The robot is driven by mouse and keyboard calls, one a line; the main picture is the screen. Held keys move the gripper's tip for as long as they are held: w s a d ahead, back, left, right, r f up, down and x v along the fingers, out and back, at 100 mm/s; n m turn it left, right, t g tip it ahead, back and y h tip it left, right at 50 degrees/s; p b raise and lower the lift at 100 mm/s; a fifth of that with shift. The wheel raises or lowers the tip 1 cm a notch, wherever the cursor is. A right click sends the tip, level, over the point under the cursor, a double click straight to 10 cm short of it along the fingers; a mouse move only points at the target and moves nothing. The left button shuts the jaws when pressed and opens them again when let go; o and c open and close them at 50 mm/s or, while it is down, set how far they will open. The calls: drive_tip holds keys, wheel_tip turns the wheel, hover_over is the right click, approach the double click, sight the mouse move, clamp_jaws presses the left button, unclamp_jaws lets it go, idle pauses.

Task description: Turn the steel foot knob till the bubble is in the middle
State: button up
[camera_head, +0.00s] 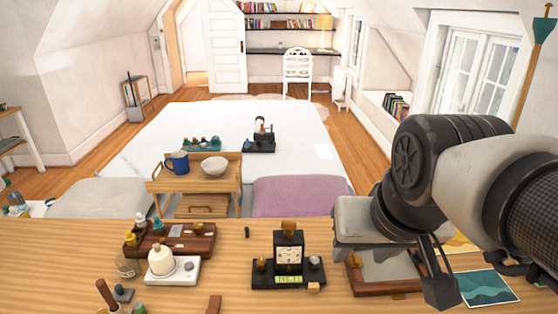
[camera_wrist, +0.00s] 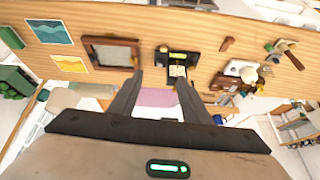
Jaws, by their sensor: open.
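A black instrument (camera_head: 289,252) with a pale square dial stands on the wooden table. A green level vial (camera_head: 288,280) is on its front; the bubble is too small to place. A steel knob (camera_head: 315,262) is at the right of its base and a brass-coloured knob (camera_head: 261,264) at the left. The instrument also shows in the wrist view (camera_wrist: 178,58), beyond my fingertips. My gripper (camera_head: 436,272) is open and empty, up and to the right of the instrument, apart from it. It also shows in the wrist view (camera_wrist: 166,72).
A wooden-framed tray (camera_head: 386,292) lies right of the instrument, partly behind my arm. A white stand with a cream dome (camera_head: 161,262) and a dark wooden box (camera_head: 195,245) are left.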

drive_tip(key=w+m+g+b, duration=0.15)
drive_tip(key=w+m, duration=0.25)
drive_tip(key=w, duration=0.6)
drive_tip(key=m+g+b, duration=0.1)
drive_tip(key=m+g, duration=0.3)
drive_tip(key=m, duration=0.4)
hover_over(315, 259)
wheel_tip(315, 259, down, 15)
wheel_tip(315, 259, down, 18)
drive_tip(key=shift+r, duration=0.1)
